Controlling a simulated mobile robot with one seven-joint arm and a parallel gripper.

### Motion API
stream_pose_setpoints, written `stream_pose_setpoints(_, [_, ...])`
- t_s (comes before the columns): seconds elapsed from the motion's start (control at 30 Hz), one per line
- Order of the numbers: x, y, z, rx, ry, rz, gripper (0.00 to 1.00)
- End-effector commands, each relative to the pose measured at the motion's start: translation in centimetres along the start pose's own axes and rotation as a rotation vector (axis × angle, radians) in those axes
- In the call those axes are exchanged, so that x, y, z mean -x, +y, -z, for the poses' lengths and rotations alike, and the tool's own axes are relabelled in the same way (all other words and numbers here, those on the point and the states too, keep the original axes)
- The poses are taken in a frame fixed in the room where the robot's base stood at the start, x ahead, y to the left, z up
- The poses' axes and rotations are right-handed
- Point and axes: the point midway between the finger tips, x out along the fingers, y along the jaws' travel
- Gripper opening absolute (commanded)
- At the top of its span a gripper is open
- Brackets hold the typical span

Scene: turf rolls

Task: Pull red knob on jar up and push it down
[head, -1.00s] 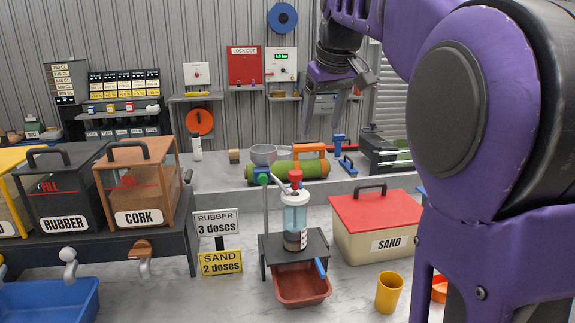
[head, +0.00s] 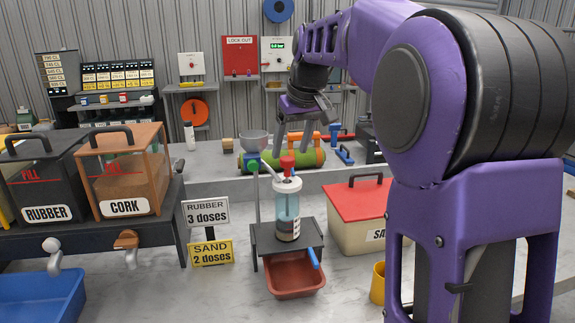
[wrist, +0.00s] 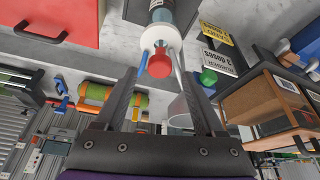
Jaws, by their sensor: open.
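The red knob (head: 287,163) tops the white lid of a clear jar (head: 286,207), which stands upright on a small black stand (head: 265,238). My gripper (head: 296,145) is above and behind the jar in the head view, pointing down, open and empty. In the wrist view the red knob (wrist: 159,64) appears between the two spread dark fingers of my gripper (wrist: 157,85), apart from both. The white lid (wrist: 160,38) shows beyond the knob. The lower jar is partly out of the wrist view.
A red tray (head: 294,276) sits beneath the stand. The red-lidded sand box (head: 358,208) is to the right, the dose signs (head: 207,212) to the left. A green roll (head: 310,158) lies behind.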

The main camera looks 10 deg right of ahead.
Motion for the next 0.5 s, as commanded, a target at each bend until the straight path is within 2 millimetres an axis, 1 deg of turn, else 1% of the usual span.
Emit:
stream_pose_setpoints(0.03, [-1.2, 0.0, -0.1, 0.000, -0.002, 0.001, 0.71])
stream_pose_setpoints(0.2, [-3.6, 0.0, -0.1, 0.001, -0.002, 0.000, 0.71])
stream_pose_setpoints(0.33, [-4.6, 0.0, 0.0, 0.001, 0.000, -0.001, 0.71])
stream_pose_setpoints(0.5, [-4.9, 0.0, 0.0, 0.001, 0.000, -0.001, 0.71])
